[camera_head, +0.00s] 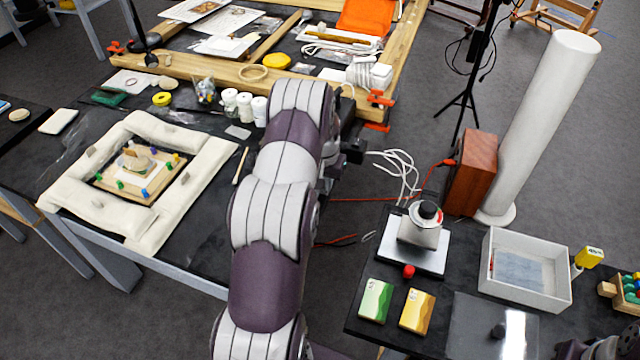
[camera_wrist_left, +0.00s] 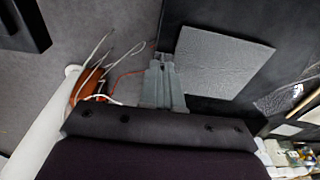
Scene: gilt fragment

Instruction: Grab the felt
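A grey, square, textured sheet that looks like the felt (camera_wrist_left: 220,62) lies on the black table top at the upper right of the left wrist view. I cannot make it out in the head view, where my left arm covers part of that table. My left gripper (camera_wrist_left: 162,62) points down by the table edge, its grey fingers close together, right beside the sheet's left edge. Whether they touch or pinch the sheet I cannot tell. In the head view the left gripper (camera_head: 354,150) shows only as a dark part beyond the arm.
The left table (camera_head: 205,240) holds a cushioned frame (camera_head: 190,200) around a gilt piece, with several jars (camera_head: 245,105) behind. A white tray (camera_head: 525,270) is on the right table.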

